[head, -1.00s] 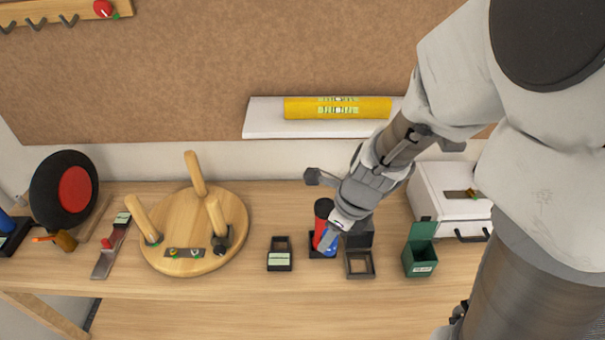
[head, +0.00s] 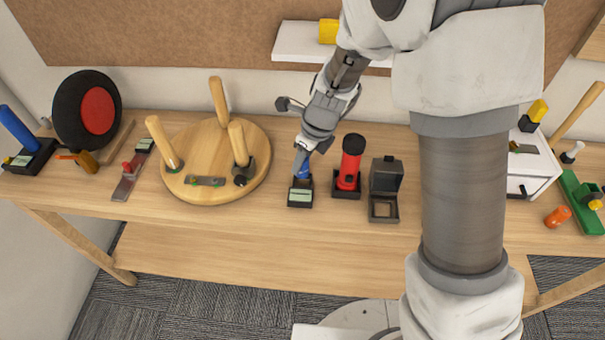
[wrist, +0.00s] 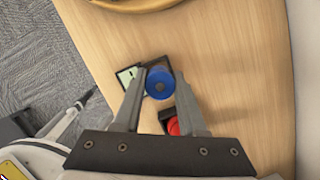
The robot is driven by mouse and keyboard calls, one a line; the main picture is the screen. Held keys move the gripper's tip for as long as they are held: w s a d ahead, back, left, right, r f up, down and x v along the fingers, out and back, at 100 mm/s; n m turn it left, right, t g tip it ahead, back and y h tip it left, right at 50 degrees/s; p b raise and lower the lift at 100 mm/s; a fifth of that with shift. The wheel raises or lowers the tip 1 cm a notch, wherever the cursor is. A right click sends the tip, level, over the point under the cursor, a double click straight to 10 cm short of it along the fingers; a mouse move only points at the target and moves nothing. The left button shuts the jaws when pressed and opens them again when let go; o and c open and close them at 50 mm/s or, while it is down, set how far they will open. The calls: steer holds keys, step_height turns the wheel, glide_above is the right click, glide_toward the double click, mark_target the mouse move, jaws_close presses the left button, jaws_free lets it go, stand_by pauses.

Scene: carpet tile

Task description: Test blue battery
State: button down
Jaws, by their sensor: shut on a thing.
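The blue battery (head: 305,172) is upright in my gripper (head: 301,163), at the black tester (head: 300,197) with a pale green display. Its lower end is at the tester's back part; I cannot tell whether it touches the bottom. In the wrist view the battery's round blue end (wrist: 159,84) shows between the fingertips of my gripper (wrist: 158,76), which is shut on it. The tester's display (wrist: 128,75) shows just left of the battery. The gripper hides part of the battery in the head view.
A red torch (head: 349,165) stands close to the right on a black base. Right of it is a dark open-lidded box (head: 384,206). An upturned wooden stool (head: 200,160) with upright legs is to the left. The table front is clear.

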mark_target(302, 172)
steer(key=shift+f+b, duration=0.45)
steer(key=shift+f, duration=1.6)
steer(key=shift+f, duration=0.1)
